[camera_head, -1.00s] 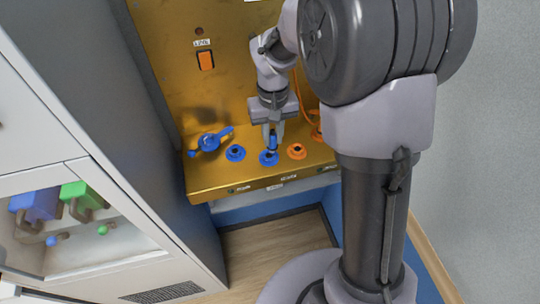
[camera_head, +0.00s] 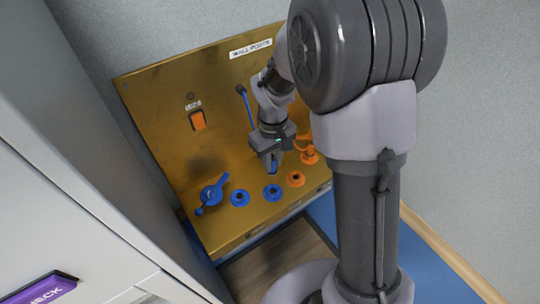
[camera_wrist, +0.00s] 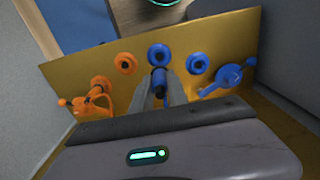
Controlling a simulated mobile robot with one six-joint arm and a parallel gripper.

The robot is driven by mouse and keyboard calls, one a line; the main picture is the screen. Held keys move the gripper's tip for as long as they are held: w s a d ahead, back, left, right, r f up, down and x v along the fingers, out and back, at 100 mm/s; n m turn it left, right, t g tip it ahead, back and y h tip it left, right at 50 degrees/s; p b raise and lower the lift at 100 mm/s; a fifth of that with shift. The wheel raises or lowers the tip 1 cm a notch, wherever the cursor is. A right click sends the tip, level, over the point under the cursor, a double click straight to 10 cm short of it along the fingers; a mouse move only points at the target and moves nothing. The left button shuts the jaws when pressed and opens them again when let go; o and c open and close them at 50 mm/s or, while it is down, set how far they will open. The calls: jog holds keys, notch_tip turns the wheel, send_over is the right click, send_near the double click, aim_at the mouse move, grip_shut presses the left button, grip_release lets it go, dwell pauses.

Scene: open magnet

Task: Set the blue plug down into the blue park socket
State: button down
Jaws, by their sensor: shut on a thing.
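My gripper (camera_head: 272,168) points down at the brass panel's ledge, its fingers closed on the blue plug (camera_head: 273,167). In the wrist view the plug (camera_wrist: 158,82) shows dark and blue between the two fingers (camera_wrist: 160,95). One blue socket (camera_head: 272,192) lies below the plug, with a visible gap between them. It also shows in the wrist view (camera_wrist: 159,54). A second blue socket (camera_head: 240,198) is left of it, and to its right in the wrist view (camera_wrist: 198,63). Both look empty. I cannot read which is the park socket.
An orange socket (camera_head: 295,179) and an orange plug or fitting (camera_head: 309,155) are on the right. A blue lever handle (camera_head: 212,194) is at the left end. An orange switch (camera_head: 198,121) is on the upright panel (camera_head: 160,110). A grey cabinet (camera_head: 100,170) stands close on the left.

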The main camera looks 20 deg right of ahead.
jog(key=shift+d+f+b, duration=0.15)
jog(key=shift+f+b, duration=0.35)
jog(key=shift+f, duration=0.2)
notch_tip(320, 180, down, 7)
jog(key=b, duration=0.5)
jog(key=shift+r, duration=0.15)
jog(key=shift+b, duration=0.35)
jog(key=shift+f+b, duration=0.45)
jog(key=shift+f, duration=0.3)
jog(key=shift+f, duration=0.1)
jog(key=shift+f+b, duration=0.25)
jog(key=shift+b, duration=0.05)
jog(key=shift+f, duration=0.1)
jog(key=shift+f, duration=0.2)
